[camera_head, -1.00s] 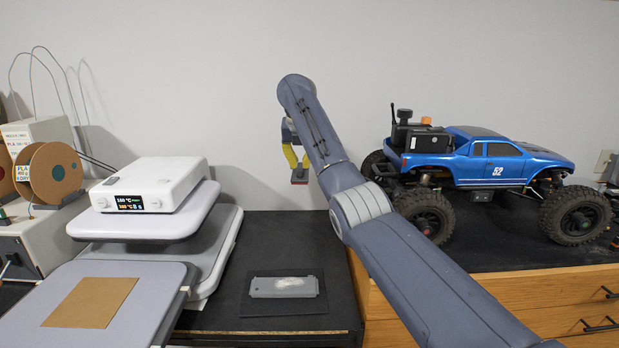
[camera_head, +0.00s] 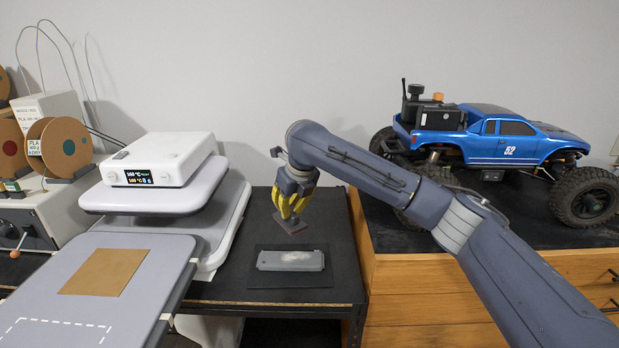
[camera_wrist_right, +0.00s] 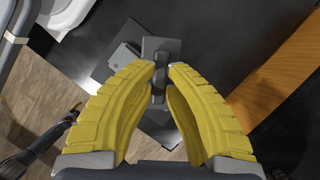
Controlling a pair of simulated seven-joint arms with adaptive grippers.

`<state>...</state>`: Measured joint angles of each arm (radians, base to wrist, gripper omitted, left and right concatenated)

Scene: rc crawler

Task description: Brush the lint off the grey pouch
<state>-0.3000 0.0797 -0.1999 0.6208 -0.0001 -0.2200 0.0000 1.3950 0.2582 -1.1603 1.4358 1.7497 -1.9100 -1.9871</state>
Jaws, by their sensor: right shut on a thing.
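The grey pouch (camera_head: 290,261) lies flat on a dark mat (camera_head: 263,281) on the black bench, with a pale patch of lint (camera_head: 298,256) on its top. My right gripper (camera_head: 290,211), with yellow fingers, is above and just behind the pouch, pointing down. It is shut on a dark brush (camera_head: 292,226) with a flat head and a reddish underside, held apart from the pouch. In the right wrist view the brush (camera_wrist_right: 160,48) shows between and beyond the yellow fingertips, and part of the grey pouch (camera_wrist_right: 124,56) shows behind it.
A heat press (camera_head: 160,195) with a white control box stands left of the mat. Its grey platen (camera_head: 60,290) carries a brown sheet (camera_head: 105,271). A blue RC crawler (camera_head: 500,140) stands on the wooden cabinet at right. Filament spools (camera_head: 60,147) are at far left.

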